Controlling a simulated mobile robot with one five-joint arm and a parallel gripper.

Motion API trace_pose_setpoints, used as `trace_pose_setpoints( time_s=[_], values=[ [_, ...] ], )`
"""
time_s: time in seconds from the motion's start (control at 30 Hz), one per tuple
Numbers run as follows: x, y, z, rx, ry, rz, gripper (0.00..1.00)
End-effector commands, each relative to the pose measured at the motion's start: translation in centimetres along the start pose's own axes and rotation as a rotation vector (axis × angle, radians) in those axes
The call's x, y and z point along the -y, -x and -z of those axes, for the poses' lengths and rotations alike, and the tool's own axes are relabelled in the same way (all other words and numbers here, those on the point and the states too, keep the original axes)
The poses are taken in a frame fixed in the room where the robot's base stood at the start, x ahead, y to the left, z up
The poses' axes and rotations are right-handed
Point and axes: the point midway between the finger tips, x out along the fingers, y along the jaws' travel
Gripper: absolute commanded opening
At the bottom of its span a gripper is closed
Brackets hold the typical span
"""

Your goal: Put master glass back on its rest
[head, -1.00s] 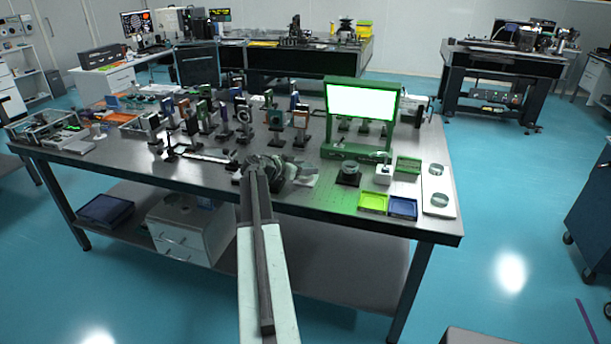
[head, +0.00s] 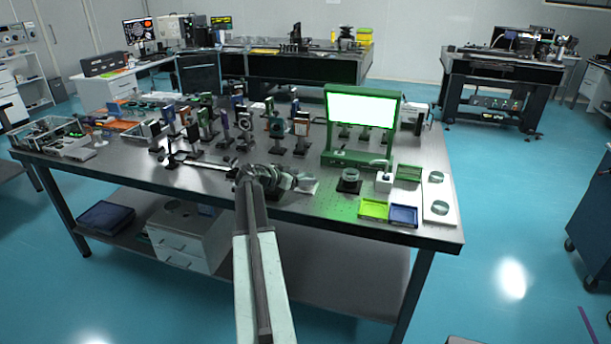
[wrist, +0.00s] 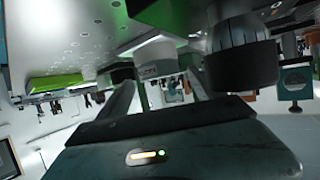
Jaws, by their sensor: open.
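A clear round glass (head: 350,174) sits on a low black holder (head: 348,187) in front of the green lit-screen stand. Two more round glass pieces, an upper one (head: 436,177) and a lower one (head: 440,208), lie on a white plate (head: 431,217) at the table's right end. I cannot tell by looks which is the master glass. My gripper (head: 303,182) is low over the front of the table, left of the black holder. In the tilted wrist view its jaws (wrist: 158,92) are apart with nothing held. A dark ribbed cylinder (wrist: 240,55) is close beside them.
The green stand (head: 360,155) with its bright screen rises behind the holder. A small white block (head: 384,182), a yellow-green tray (head: 374,209) and a blue tray (head: 404,215) are to the right. Several upright optic mounts (head: 245,130) crowd the table behind my gripper.

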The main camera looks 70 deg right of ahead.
Motion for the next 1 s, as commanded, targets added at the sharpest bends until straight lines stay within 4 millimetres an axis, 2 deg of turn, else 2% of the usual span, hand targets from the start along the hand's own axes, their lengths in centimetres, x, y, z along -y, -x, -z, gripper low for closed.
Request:
trace_pose_setpoints(
  time_s=[0.03,0.1,0.33,0.5,0.83,0.87,0.93,0.97,1.0],
  values=[
    [-0.1,1.8,0.5,-0.001,0.001,0.004,0.77],
    [-0.1,3.7,0.5,0.0,0.001,0.003,0.77],
    [-0.1,8.4,0.3,0.0,0.0,0.002,0.77],
    [-0.1,9.6,0.1,0.0,0.0,0.001,0.77],
    [0.1,9.9,-0.2,0.005,0.005,0.004,0.77],
    [0.3,10.4,-0.6,0.013,0.015,0.01,0.77],
    [1.3,12.8,-2.6,0.056,0.069,0.039,0.77],
    [1.9,14.4,-4.0,0.085,0.106,0.06,0.77],
    [2.8,17.1,-6.3,0.134,0.172,0.095,0.77]
  ],
)
